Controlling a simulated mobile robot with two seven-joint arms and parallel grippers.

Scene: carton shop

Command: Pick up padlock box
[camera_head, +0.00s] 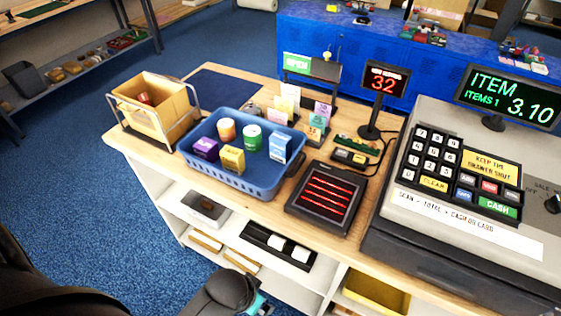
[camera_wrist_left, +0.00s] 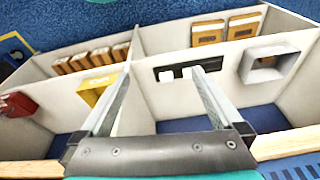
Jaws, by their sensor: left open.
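A blue basket (camera_head: 255,183) stands on the wooden counter in the head view. It holds a purple box (camera_head: 206,148), a yellow box (camera_head: 232,158), a blue-and-white box (camera_head: 280,147), an orange-and-white can (camera_head: 226,129) and a green can (camera_head: 251,138). The labels are too small to read, so I cannot tell which box is the padlock box. My left gripper (camera_wrist_left: 162,75) is open and empty in the left wrist view, with the counter's shelf compartments beyond its fingers. In the head view my left arm shows low, in front of the counter. My right gripper is not in view.
A yellow bin in a wire frame (camera_head: 160,112) stands left of the basket. A dark scanner pad (camera_head: 326,197), a red number display (camera_head: 385,84) and a cash register (camera_head: 470,190) stand to the right. Shelves under the counter hold a yellow tray (camera_head: 378,292). Blue floor lies left.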

